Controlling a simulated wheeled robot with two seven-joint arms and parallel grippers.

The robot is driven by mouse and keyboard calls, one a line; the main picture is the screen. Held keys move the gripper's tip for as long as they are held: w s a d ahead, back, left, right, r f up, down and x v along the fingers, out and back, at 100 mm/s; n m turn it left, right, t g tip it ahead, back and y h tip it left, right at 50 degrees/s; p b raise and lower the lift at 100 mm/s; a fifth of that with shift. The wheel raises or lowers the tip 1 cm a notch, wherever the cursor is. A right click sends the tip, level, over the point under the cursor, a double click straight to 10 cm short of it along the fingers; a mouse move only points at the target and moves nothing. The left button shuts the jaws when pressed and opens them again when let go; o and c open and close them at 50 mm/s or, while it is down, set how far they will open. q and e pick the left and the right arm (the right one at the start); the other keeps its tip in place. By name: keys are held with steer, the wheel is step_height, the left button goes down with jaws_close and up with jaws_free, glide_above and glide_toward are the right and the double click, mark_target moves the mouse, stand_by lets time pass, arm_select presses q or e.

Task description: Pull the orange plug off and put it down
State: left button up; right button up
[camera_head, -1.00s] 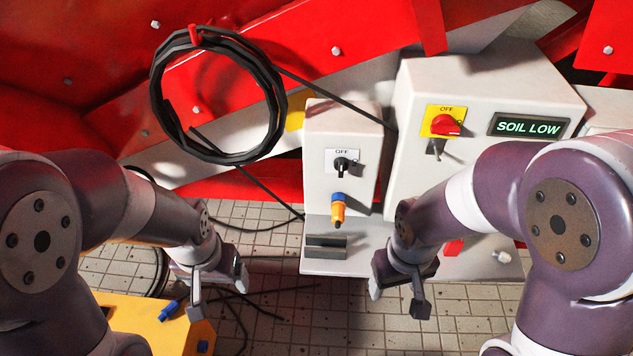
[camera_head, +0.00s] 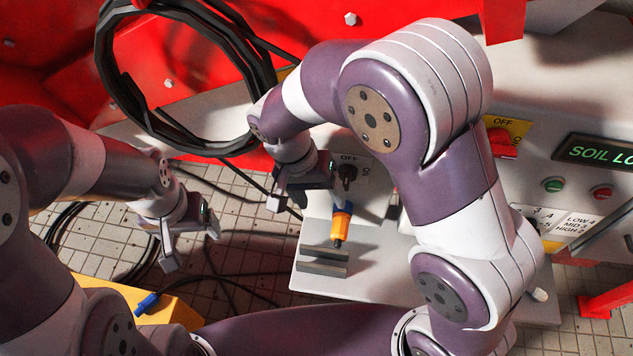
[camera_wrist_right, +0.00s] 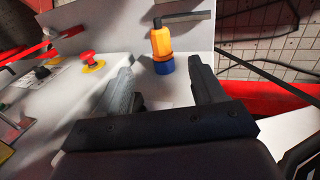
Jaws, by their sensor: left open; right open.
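The orange plug (camera_head: 341,226) sits in a blue socket (camera_head: 343,206) on the front of the small white box, below a black OFF switch (camera_head: 347,172). In the right wrist view the plug (camera_wrist_right: 160,42) is ahead of the fingers, with the blue part (camera_wrist_right: 164,66) nearer to me. My right gripper (camera_head: 297,195) is open and empty, up and left of the plug in the head view; it also shows in the right wrist view (camera_wrist_right: 165,85). My left gripper (camera_head: 188,243) is open and empty above the tiled floor at the left.
A grey slotted holder (camera_head: 323,262) stands on the white ledge (camera_head: 375,280) below the plug. A black cable coil (camera_head: 110,75) hangs on the red frame. A yellow box with a blue connector (camera_head: 147,302) is at the lower left.

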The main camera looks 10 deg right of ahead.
mark_target(337, 230)
steer(key=b+x, duration=0.3)
steer(key=x, duration=0.9)
steer(key=shift+s+d+f, duration=0.1)
steer(key=shift+d+f, duration=0.05)
steer(key=shift+f, duration=0.2)
steer(key=c, duration=1.1)
steer(key=shift+s+a, duration=0.2)
steer(key=shift+s, duration=0.5)
steer(key=shift+s+a, duration=0.25)
steer(key=shift+s, duration=0.45)
steer(key=shift+s+a, duration=0.2)
steer(key=shift+s, duration=0.5)
steer(key=shift+s+a, duration=0.2)
steer(key=shift+s, duration=0.5)
steer(key=shift+s+a, duration=0.2)
steer(key=shift+s, duration=0.55)
